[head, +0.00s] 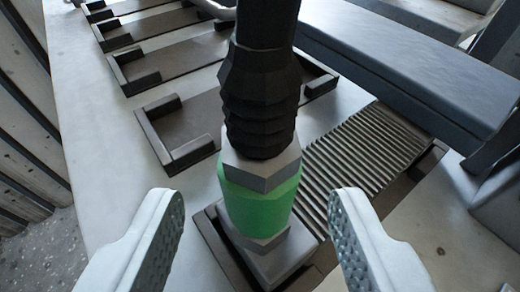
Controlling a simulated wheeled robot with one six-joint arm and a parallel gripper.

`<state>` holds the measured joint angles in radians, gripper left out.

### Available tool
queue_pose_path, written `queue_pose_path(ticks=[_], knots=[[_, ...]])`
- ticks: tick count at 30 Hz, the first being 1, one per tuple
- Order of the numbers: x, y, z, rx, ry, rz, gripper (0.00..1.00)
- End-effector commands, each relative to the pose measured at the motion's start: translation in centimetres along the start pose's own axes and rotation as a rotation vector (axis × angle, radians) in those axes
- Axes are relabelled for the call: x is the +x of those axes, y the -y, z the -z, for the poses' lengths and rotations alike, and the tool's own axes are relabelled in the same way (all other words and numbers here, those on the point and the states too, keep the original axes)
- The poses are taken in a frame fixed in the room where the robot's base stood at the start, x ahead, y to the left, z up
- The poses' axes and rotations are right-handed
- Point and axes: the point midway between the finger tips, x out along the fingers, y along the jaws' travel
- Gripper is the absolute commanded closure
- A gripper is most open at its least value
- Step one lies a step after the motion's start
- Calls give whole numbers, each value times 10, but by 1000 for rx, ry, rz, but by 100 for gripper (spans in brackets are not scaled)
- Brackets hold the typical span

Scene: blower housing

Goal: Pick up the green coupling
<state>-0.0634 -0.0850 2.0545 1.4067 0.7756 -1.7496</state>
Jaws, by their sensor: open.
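The green coupling (258,203) is a green band between grey hex collars. It stands roughly upright below a black ribbed sleeve (260,100). Its lower grey end (268,258) is at a dark-framed recess in the pale surface. My gripper (257,218) is open, with one pale, textured finger on the left of the coupling and the other on the right. Visible gaps separate both fingers from the coupling. The coupling's far side is hidden.
Dark bracketed trays (190,120) line the pale surface behind and left. A ribbed grey strip (365,150) lies right of the coupling, with a long blue-grey beam (410,75) behind it. Slatted panels (25,130) border the left side.

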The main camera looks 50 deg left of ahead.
Motion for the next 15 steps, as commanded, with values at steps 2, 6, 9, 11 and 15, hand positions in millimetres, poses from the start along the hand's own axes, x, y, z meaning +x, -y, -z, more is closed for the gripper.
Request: queue_pose_path(ticks=[2, 6, 9, 11, 15], knots=[[2, 0, 0, 0, 0, 1, 49], [12, 0, -1, 0, 1, 2, 49], [25, -1, -2, 0, 1, 2, 49], [34, -1, -3, 0, 1, 3, 49], [50, -2, -2, 0, 0, 1, 49]])
